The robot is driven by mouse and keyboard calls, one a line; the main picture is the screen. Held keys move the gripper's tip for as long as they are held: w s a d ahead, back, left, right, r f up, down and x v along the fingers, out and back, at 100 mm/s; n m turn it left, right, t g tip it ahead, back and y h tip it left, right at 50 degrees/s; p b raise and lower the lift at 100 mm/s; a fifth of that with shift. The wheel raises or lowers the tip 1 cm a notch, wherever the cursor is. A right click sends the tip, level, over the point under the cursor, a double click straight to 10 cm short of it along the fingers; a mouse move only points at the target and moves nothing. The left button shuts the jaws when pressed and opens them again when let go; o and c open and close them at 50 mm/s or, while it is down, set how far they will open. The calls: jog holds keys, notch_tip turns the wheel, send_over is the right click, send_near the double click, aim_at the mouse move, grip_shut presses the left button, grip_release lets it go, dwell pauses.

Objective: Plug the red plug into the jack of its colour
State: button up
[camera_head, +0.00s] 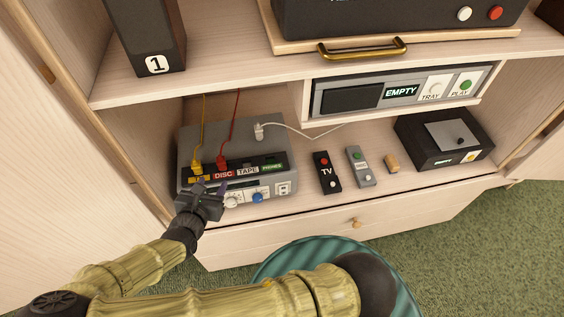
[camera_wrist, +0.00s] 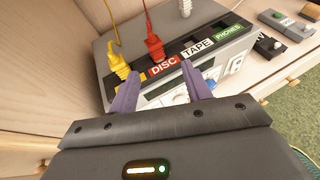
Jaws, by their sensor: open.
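The red plug (camera_head: 221,162) stands upright on the grey audio box (camera_head: 205,145), behind the red DISC label, with its red cord rising from it. In the wrist view the red plug (camera_wrist: 155,46) is beyond my fingertips, and I cannot tell whether it is seated in a jack. The jack strip (camera_wrist: 192,44) is dark, with a red DISC label (camera_wrist: 164,66), a TAPE label and a green PHONES label. My gripper (camera_head: 218,188) is open and empty in front of the box. In the wrist view its purple fingers (camera_wrist: 160,80) are apart, short of the red plug.
A yellow plug (camera_wrist: 118,63) stands just left of the red one. A white plug (camera_head: 259,131) is on the box top. Remotes (camera_head: 327,172) and a black box (camera_head: 445,138) are to the right. The upper shelf (camera_head: 240,67) overhangs, and a side wall is close at left.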

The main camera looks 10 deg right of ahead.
jog(key=s+d+r+m+g+h, duration=0.1)
jog(key=s+d+r+m+g, duration=0.15)
jog(key=d+m+g, duration=1.05)
jog(key=s+d+r+m+t+y, duration=0.1)
jog(key=s+d+r+m+y, duration=0.1)
jog(key=d+r+m, duration=0.3)
jog(key=s+d+r+m+t+y, duration=0.2)
jog(key=d+r+m+y, duration=0.2)
jog(key=m, duration=0.9)
jog(key=shift+d+r, duration=0.7)
jog(key=shift+r, duration=0.05)
jog(key=shift+s, duration=0.1)
jog(key=w+p+v, duration=0.2)
jog(key=p+v, duration=0.9)
jog(key=p, duration=0.1)
jog(key=shift+r, duration=0.65)
jog(key=shift+w, duration=0.15)
